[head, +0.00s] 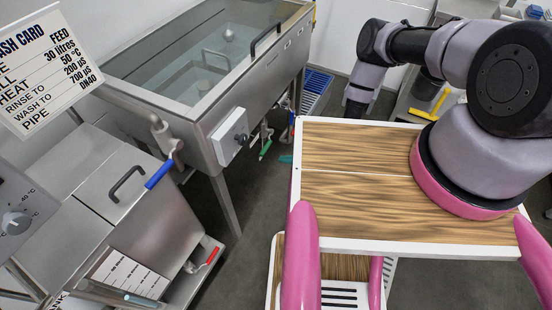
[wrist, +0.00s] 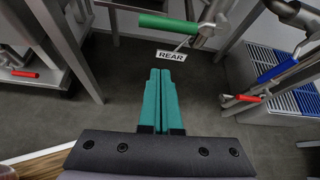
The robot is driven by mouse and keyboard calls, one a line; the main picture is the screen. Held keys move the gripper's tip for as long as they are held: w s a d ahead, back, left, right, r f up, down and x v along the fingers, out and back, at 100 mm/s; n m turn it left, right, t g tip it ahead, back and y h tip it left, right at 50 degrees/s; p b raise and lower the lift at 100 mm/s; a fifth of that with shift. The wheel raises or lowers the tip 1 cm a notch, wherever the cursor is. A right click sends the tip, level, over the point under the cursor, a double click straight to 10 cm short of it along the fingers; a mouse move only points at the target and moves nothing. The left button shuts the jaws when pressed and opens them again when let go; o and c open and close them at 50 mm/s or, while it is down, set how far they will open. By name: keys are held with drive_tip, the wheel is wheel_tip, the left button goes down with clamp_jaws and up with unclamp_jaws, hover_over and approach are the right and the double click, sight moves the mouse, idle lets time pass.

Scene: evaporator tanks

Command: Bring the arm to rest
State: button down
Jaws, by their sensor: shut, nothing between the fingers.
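My gripper (wrist: 160,74) shows in the wrist view with its two teal fingers together and nothing between them. It points over the dark floor, just below a white REAR tag (wrist: 171,56) and a green handle (wrist: 168,23). In the head view a bit of teal finger (head: 285,158) shows beside the left edge of my wooden top; the rest of the gripper is hidden. My arm (head: 465,55) rises from its pink-ringed base, bends to the left and drops behind the far edge of the top.
A steel tank (head: 205,65) with liquid stands at left, with a green valve handle (head: 265,149) beneath. A lower steel cabinet (head: 125,195) has a blue handle (head: 160,175) and a red handle (head: 212,257). A blue grate (head: 315,88) lies behind. Some floor (head: 260,205) is clear.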

drive_tip(key=w+r+n+g+y, duration=0.15)
drive_tip(key=w+r, duration=0.35)
drive_tip(key=r, duration=0.5)
drive_tip(key=w+r+n+y, duration=0.1)
drive_tip(key=w+r+n, duration=0.2)
drive_tip(key=w+r, duration=0.55)
wheel_tip(320, 180, up, 28)
drive_tip(key=d+n+g, duration=0.3)
drive_tip(key=n+g, duration=0.1)
drive_tip(key=n, duration=0.3)
drive_tip(key=s+d+r+n+h, duration=0.25)
drive_tip(key=s+d+r, duration=0.2)
drive_tip(key=r, duration=0.55)
drive_tip(key=s+d+r+n+h, duration=0.25)
drive_tip(key=s+d+r, duration=0.2)
drive_tip(key=r, duration=0.55)
drive_tip(key=s+d+r+n+t+h, duration=0.1)
drive_tip(key=s+d+r+t+h, duration=0.5)
drive_tip(key=s+d+r, duration=0.6)
drive_tip(key=s+d+t, duration=0.1)
drive_tip(key=d, duration=0.2)
drive_tip(key=shift+r+t, duration=0.1)
drive_tip(key=shift+t, duration=0.15)
